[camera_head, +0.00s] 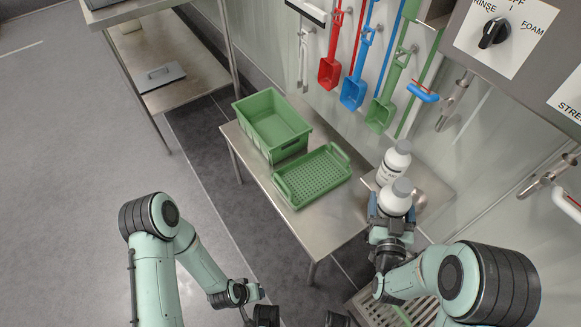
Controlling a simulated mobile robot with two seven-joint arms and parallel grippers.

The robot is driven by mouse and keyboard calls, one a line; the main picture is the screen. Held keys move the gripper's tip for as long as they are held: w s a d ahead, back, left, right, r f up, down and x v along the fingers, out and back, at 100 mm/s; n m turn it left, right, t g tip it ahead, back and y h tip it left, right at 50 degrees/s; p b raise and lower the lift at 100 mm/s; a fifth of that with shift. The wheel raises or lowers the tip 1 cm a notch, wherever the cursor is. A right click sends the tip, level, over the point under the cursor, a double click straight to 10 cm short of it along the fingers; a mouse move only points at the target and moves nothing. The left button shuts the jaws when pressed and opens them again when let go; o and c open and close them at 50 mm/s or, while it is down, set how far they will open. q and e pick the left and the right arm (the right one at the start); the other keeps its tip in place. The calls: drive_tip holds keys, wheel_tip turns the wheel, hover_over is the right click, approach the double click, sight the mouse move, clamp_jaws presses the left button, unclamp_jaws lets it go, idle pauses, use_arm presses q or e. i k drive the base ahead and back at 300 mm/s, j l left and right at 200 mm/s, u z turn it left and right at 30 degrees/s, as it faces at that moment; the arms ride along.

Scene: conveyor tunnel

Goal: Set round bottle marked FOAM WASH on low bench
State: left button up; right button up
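The rear bottle (392,165) shows part of a dark-lettered label, too small to read. The nearer bottle (396,201) is upright between the blue-tipped fingers of my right gripper (392,212), which close on its two sides. Its label is hidden, and I cannot tell whether its base touches anything. My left gripper (300,319) is low at the bottom edge, partly cut off and away from the bottles; its opening is unclear.
A deep green crate (262,103) and a perforated green basket (280,184) occupy the bench's left and middle. Red, blue and green scoops hang on the wall behind. The bench's front strip is bare.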

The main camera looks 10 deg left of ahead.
sight(329, 231)
drive_tip(key=k+l+u, duration=0.25)
drive_tip(key=u, duration=0.15)
drive_tip(key=k+l+u, duration=0.25)
drive_tip(key=u, duration=0.2)
